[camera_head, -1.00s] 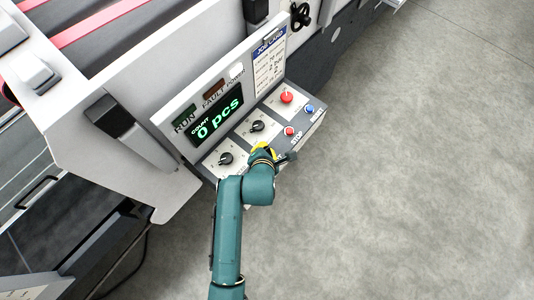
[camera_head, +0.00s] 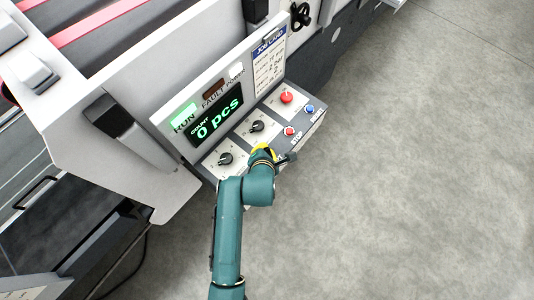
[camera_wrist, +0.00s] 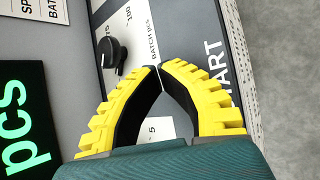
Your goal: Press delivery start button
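The control panel (camera_head: 222,165) is fixed to the machine's side. My gripper (camera_head: 262,148) is at the panel's lower edge, left of the red STOP button (camera_head: 289,131). In the wrist view my gripper (camera_wrist: 159,68) has its yellow fingertips together with nothing seen between them. The word START (camera_wrist: 216,75) is printed on the panel beside the right finger. The button that goes with it is not visible; my gripper covers that area. Whether the fingertips touch the panel or a button cannot be told.
The green RUN lamp (camera_head: 184,116) is lit, and the display (camera_head: 216,118) reads 0 pcs. Black knobs (camera_head: 226,158), a red knob (camera_head: 286,97) and a blue button (camera_head: 310,109) are on the panel. Grey floor (camera_head: 410,190) to the right is clear.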

